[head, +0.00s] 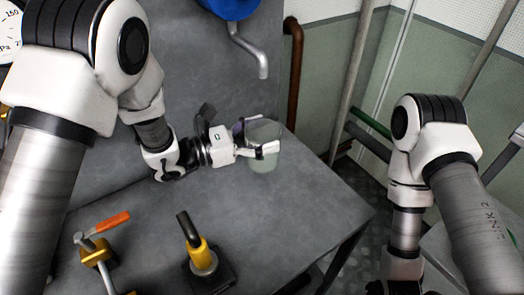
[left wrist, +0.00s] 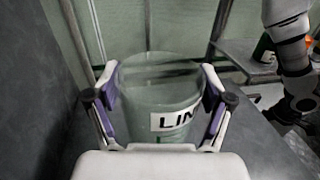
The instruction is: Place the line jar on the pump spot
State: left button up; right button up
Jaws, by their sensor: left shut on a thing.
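The line jar (head: 263,162) is a pale green, see-through cylinder near the right edge of the grey bench. In the left wrist view the jar (left wrist: 160,95) stands upright between the fingers, with a white label whose visible letters read "LIN". My left gripper (head: 266,150) is shut on the jar, one finger on each side. I cannot tell whether the jar's base touches the bench. No marking that I can identify as the pump spot shows. My right arm comes down at the right, and its fingers are out of the picture.
The grey bench (head: 300,205) is clear right of the jar. A blue vessel with a metal spout (head: 252,52) is behind. A yellow-collared black lever (head: 200,255) and an orange-handled valve (head: 104,228) stand at the front. A brown pipe (head: 295,75) rises beyond the bench's right edge.

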pick_arm(q)
jog(key=f, duration=0.5)
jog(key=shift+w+f, duration=0.2)
jog(key=shift+w, duration=0.2)
jog(key=shift+s+r, duration=0.1)
jog(key=shift+r, duration=0.05)
jog(key=o, duration=1.2)
jog(key=shift+f, duration=0.2)
jog(key=shift+c, duration=0.2)
jog(key=shift+r, duration=0.2)
jog(key=b+v, duration=0.1)
jog(key=v, duration=0.6)
jog(key=shift+a, duration=0.2)
